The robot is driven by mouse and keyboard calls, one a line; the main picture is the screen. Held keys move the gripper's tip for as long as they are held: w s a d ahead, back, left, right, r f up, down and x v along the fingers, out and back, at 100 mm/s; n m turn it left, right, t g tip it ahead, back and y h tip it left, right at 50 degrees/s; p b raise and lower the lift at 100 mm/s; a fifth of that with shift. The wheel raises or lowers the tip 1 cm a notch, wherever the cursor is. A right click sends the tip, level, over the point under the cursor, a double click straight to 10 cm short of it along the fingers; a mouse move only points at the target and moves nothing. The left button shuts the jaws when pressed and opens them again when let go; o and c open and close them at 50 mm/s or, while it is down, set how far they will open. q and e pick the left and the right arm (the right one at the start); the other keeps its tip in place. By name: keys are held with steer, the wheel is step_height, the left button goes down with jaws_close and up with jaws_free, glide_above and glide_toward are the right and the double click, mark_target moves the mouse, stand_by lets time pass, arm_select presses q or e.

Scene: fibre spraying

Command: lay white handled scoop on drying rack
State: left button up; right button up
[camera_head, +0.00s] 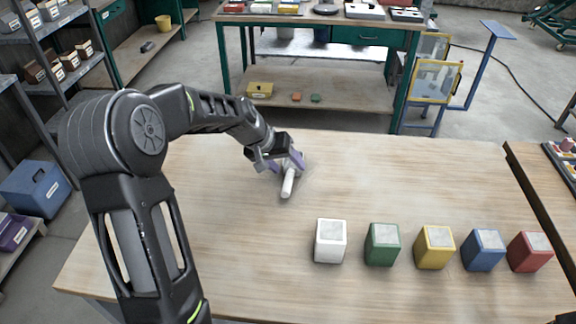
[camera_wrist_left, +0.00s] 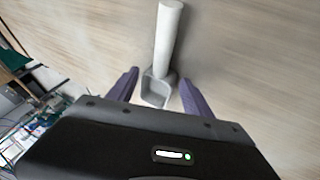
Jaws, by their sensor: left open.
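The white handled scoop (camera_head: 288,183) lies on the wooden table, its white handle pointing toward me. In the left wrist view its handle (camera_wrist_left: 168,40) runs up from a grey scoop head (camera_wrist_left: 156,90). My left gripper (camera_head: 290,163) is at the scoop's far end, low over the table. Its two purple fingers (camera_wrist_left: 160,92) are open, one on each side of the grey scoop head, with gaps on both sides. I cannot make out a drying rack for certain. My right gripper is not in view.
A row of blocks stands along the table's (camera_head: 210,240) near right: white (camera_head: 330,242), green (camera_head: 382,246), yellow (camera_head: 434,249), blue (camera_head: 483,252) and red (camera_head: 530,253). A tray of small items (camera_head: 562,165) is at the right edge. The table's middle right is clear.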

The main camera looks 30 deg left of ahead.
arm_select(q)
steer(key=b+v, duration=0.1)
steer(key=v, duration=1)
steer(key=shift+r, duration=0.15)
steer(key=shift+d, duration=0.1)
